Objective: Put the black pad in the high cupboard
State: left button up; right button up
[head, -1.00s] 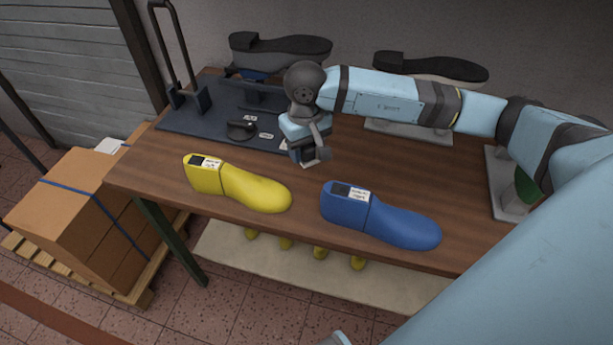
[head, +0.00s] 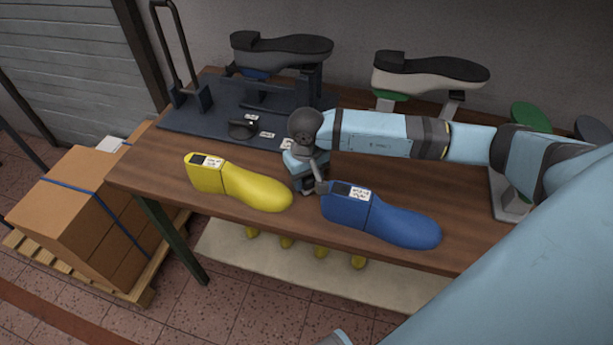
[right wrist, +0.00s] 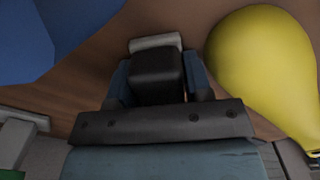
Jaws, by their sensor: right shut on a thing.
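My right gripper (head: 304,184) points down low over the wooden table, between the yellow and blue shoe lasts. In the right wrist view its fingers (right wrist: 157,82) are shut on a black block (right wrist: 156,66) with a pale edge at its far end. The block may be the black pad; I cannot tell for certain. I see no high cupboard in either view. My left gripper is not in view.
The yellow last (head: 238,185) and blue last (head: 385,218) lie close on either side. Behind are a dark mat (head: 190,122) with a small black item (head: 243,129), and shoe soles on stands (head: 430,75). Strapped boxes (head: 75,210) stand left of the table (head: 150,165).

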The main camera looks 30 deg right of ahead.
jog(key=shift+f, duration=0.25)
jog(key=o, duration=1)
jog(key=shift+r, duration=0.1)
jog(key=shift+c, duration=0.2)
jog(key=shift+r, duration=0.1)
